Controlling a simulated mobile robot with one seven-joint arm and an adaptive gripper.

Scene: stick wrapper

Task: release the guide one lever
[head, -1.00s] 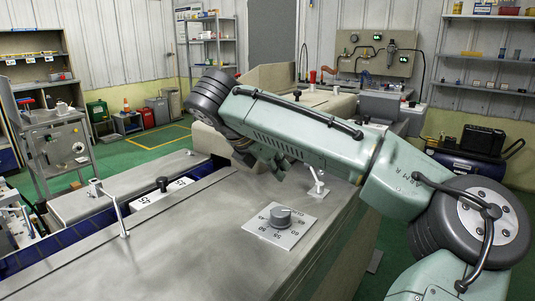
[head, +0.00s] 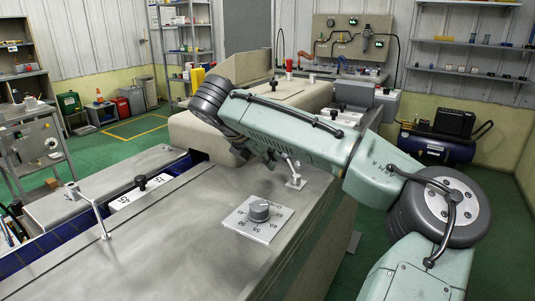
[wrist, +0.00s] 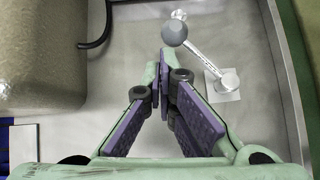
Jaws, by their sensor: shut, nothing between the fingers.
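One lever (head: 292,168) stands on a small square plate on the metal machine top, just right of my gripper (head: 268,157) in the head view. In the wrist view this lever (wrist: 200,57) has a grey ball end and leans, its ball just beyond the fingertips and slightly right. My gripper (wrist: 167,78) is shut and empty, its purple-padded fingers meeting at the tips. It looks apart from the lever. A second lever (head: 94,207) tilts at the left edge of the machine top. No label shows which one is guide one.
A dial (head: 259,211) on a numbered plate sits on the machine top in front of the near lever. A beige housing (wrist: 45,50) rises left of my gripper in the wrist view. A black knob (head: 140,182) stands on a white numbered plate near the left lever.

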